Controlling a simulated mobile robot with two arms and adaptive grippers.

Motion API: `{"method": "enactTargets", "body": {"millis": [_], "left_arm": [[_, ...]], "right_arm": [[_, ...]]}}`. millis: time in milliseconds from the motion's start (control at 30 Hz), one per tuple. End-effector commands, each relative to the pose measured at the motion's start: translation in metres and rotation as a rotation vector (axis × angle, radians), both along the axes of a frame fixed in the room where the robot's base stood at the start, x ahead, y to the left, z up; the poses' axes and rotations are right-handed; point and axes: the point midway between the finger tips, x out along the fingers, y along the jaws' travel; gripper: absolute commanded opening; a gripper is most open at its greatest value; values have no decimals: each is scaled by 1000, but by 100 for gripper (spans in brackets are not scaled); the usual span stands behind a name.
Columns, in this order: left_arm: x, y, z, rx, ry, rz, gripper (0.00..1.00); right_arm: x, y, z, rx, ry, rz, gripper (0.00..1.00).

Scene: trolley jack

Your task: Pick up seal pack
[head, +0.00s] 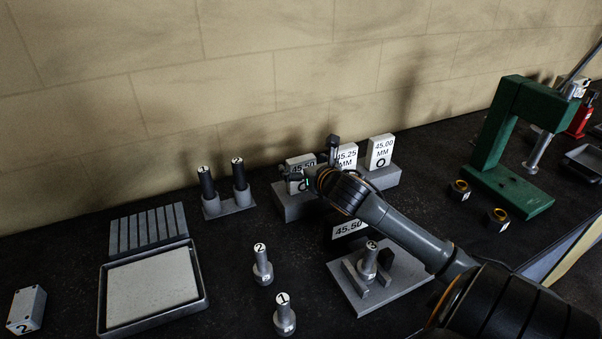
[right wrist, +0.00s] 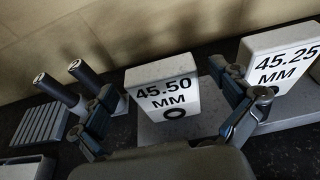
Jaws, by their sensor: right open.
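Three white seal packs stand in a row on grey blocks by the wall. The 45.50 MM pack (head: 298,163) is at the left, partly hidden by my right gripper. The 45.25 MM pack (head: 347,157) is in the middle and the 45.00 MM pack (head: 380,151) at the right. My right gripper (head: 312,165) is open and empty in front of the 45.50 MM pack. In the right wrist view this pack (right wrist: 163,95) shows between the two spread fingers. The right finger partly overlaps the 45.25 MM pack (right wrist: 282,66). My left gripper is not in view.
A card marked 45.50 (head: 348,229) is beneath my right arm. A grey fixture (head: 345,285) holds a numbered plug. Two dark-topped cylinders (head: 222,188) stand left of the packs. A tray (head: 150,290) lies at front left. A green press (head: 515,150) stands at right.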

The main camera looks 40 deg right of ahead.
Motion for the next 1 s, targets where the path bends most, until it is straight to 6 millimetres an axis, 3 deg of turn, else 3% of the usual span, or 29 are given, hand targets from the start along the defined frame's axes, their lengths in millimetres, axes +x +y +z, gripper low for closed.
{"method": "enactTargets", "body": {"millis": [133,400,767,1000], "left_arm": [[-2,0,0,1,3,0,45],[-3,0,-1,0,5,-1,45],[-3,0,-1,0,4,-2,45],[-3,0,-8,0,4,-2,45]], "right_arm": [[0,0,0,0,0,0,98],[0,0,0,0,0,0,43],[0,0,1,-1,0,0,41],[0,0,16,-8,-2,2,41]]}}
